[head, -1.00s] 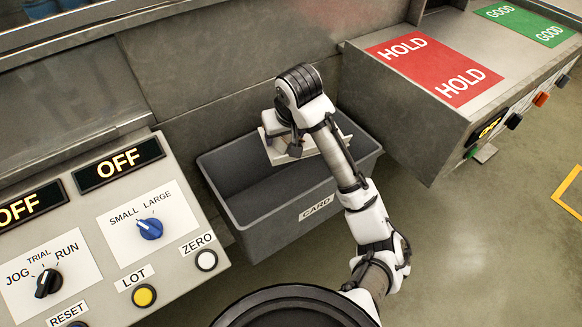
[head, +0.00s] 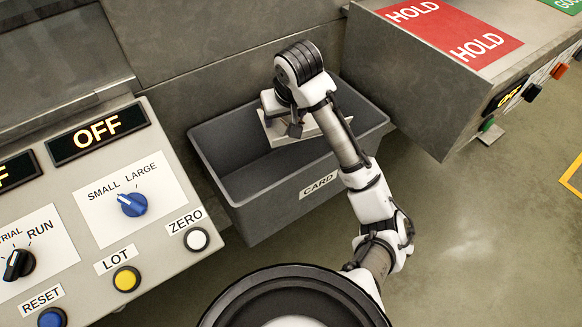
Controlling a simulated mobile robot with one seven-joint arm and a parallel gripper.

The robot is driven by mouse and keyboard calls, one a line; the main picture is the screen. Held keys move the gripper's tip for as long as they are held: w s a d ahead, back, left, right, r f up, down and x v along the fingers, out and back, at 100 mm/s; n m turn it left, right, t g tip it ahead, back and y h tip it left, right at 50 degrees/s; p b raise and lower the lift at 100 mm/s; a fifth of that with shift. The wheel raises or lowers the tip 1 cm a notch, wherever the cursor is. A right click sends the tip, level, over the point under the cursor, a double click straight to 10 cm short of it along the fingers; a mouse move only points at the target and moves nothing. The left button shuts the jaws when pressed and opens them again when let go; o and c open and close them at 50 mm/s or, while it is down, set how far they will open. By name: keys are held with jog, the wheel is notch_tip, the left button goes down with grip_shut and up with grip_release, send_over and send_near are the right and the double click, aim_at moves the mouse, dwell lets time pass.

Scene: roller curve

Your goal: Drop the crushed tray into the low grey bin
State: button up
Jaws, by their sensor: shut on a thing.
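The low grey bin (head: 240,208) stands on the floor between the two machine cabinets, with a CARD label on its front wall. My gripper (head: 292,128) is over the right part of the bin's opening, pointing down. It is shut on the crushed tray (head: 274,131), a pale flat piece that shows below the gripper and to both sides of it. My arm hides part of the tray and the bin's right interior. The left part of the bin looks empty. I cannot tell how far the tray is above the bin floor.
A control panel (head: 150,252) with knobs, buttons and OFF displays stands at the left. A grey cabinet with a red HOLD plate (head: 450,32) stands at the right. A metal wall (head: 200,60) is behind the bin. The floor (head: 480,230) at the right is clear.

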jog(key=o, duration=1)
jog(key=shift+o, duration=0.2)
jog(key=p+v, duration=0.2)
jog(key=v, duration=1.1)
jog(key=shift+s+r, duration=0.2)
jog(key=shift+r, duration=0.15)
